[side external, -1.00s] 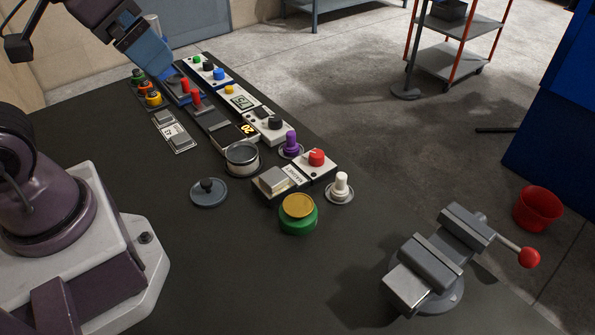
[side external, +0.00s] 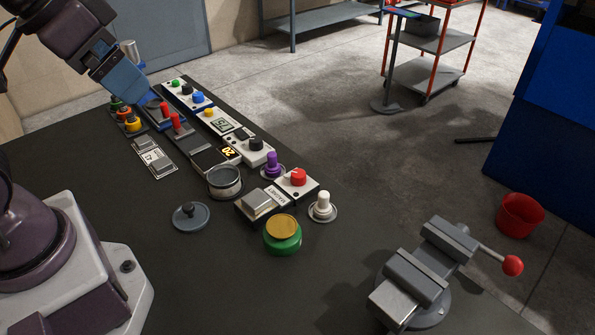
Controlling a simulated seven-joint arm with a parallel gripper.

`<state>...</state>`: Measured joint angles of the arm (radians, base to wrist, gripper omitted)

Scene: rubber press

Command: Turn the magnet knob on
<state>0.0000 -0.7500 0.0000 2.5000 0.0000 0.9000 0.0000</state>
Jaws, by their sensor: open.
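The red knob (side external: 298,177) sits on a small white panel near the middle of the table. A label that appears to read "MAGNET" (side external: 278,194) is between this panel and a metal block (side external: 257,201). I cannot clearly read the knob's setting. My gripper (side external: 158,114) is at the far left end of the control panels, close to two red levers (side external: 171,117). It is open and well away from the red knob. Its fingertips are small and partly blend with the panel there, so I cannot tell whether they touch anything.
A grey vise (side external: 421,276) stands at the right. Bare table lies in front.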

